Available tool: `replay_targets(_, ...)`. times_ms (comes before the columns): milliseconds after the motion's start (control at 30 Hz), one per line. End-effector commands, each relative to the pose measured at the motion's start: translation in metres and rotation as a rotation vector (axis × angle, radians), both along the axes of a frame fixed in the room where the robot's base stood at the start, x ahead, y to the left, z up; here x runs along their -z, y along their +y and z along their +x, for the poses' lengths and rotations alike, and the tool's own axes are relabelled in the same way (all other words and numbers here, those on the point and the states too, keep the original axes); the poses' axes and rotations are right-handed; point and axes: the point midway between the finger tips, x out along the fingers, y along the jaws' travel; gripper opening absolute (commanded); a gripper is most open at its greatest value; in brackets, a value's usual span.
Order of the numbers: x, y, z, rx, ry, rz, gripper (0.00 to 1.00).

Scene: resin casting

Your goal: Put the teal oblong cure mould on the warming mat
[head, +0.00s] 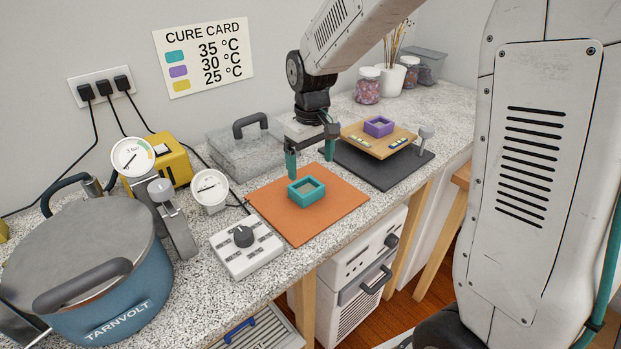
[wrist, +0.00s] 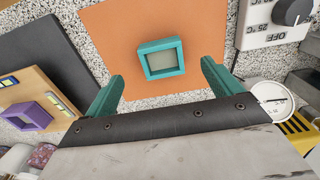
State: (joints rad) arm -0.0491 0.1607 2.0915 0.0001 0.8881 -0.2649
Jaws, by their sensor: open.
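The teal oblong cure mould (head: 306,191) is a small open box with a pale fill inside. It rests on the orange warming mat (head: 332,211), near the mat's middle. It also shows in the wrist view (wrist: 161,59), lying on the orange mat (wrist: 112,35). My gripper (head: 310,164) has teal fingers and is open and empty, above and behind the mould. In the wrist view, the fingers (wrist: 160,85) stand wide apart, with the mould beyond them and clear of both.
A control box with a dial (head: 245,246) stands left of the mat. A dark mat (head: 370,174) holds a wooden board (head: 357,142) with a purple mould (head: 379,126). A blue pressure pot (head: 120,290), a gauge (head: 209,190) and a clear lidded box (head: 235,155) stand nearby.

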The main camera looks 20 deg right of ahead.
Motion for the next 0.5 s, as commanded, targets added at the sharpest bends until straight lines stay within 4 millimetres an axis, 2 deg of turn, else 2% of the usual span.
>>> replay_targets(133, -0.022, 0.000, 0.000, 0.000, -0.002, 0.000, 0.91)
replay_targets(367, -0.033, 0.000, 0.000, 0.000, 0.000, 0.000, 0.91)
replay_targets(500, -0.046, -0.002, -0.015, 0.017, -0.009, 0.000, 0.91)
